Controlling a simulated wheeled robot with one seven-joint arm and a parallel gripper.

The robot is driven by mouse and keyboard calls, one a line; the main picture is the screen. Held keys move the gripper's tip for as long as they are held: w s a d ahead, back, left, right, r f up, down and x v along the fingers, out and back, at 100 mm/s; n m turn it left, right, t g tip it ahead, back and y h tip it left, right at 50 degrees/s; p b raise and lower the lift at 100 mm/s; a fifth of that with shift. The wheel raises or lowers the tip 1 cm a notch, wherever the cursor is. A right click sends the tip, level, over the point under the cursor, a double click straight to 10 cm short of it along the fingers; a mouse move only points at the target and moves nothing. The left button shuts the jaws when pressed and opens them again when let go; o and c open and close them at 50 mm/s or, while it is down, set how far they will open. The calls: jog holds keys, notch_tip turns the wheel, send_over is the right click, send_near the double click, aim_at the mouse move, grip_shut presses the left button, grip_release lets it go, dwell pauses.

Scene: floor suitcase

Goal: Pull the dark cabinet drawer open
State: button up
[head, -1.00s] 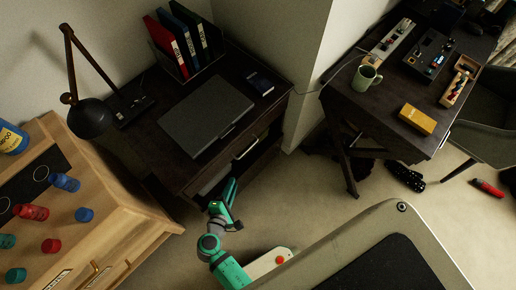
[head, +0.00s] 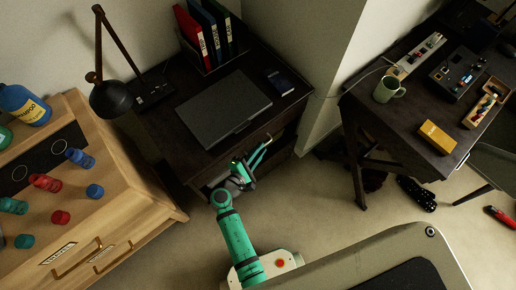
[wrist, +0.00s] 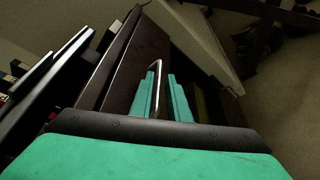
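The dark cabinet (head: 298,96) stands against the wall in the head view, its drawer front (head: 285,122) facing my arm. The drawer looks shut. In the wrist view, a metal bar handle (wrist: 158,72) stands out from the dark drawer front (wrist: 128,70). My gripper (wrist: 163,90) has its two teal fingers apart, one on each side of the handle; I see no clear grip on it. In the head view my gripper (head: 262,150) is at the drawer front, and its fingers largely hide the handle.
A closed laptop (head: 223,108), binders (head: 205,35), a small dark book (head: 280,80) and a lamp (head: 112,97) are on the cabinet. A wooden unit with bottles (head: 150,195) stands at left. A desk (head: 390,125) stands at right. Carpet (head: 310,215) in front is clear.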

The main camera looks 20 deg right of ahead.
jog(key=shift+x, duration=0.75)
jog(key=shift+d, duration=0.1)
jog(key=shift+c, duration=0.2)
grip_shut()
jog(key=shift+s+f, duration=0.1)
jog(key=shift+f, duration=0.05)
jog(key=shift+a+f, duration=0.1)
jog(key=shift+a, duration=0.2)
jog(key=shift+d, duration=0.15)
